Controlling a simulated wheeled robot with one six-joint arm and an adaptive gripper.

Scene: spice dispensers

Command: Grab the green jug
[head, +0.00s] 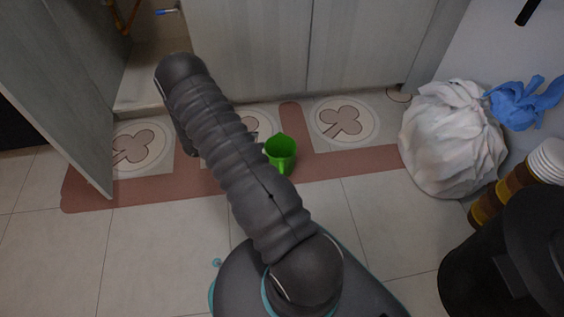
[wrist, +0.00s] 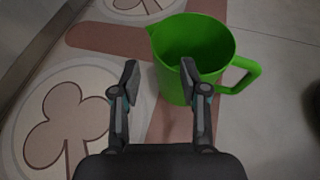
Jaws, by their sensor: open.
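The green jug (head: 281,153) stands upright on the floor mat in the head view, just right of my arm and partly hidden by it. In the wrist view the green jug (wrist: 192,60) is large and close, with its opening facing up and its handle on the right. My gripper (wrist: 158,82) is open and empty in the wrist view. Its right finger overlaps the jug's front in the picture, and its left finger is left of the jug. I cannot tell whether a finger touches it.
The jug is on a reddish mat (head: 350,163) with clover circles, before grey cabinets (head: 255,50). A cabinet door (head: 60,80) stands open at left. A white bag (head: 450,140) with a blue top, stacked cups (head: 510,190) and a black bin (head: 515,260) are at right. Tiled floor in front is clear.

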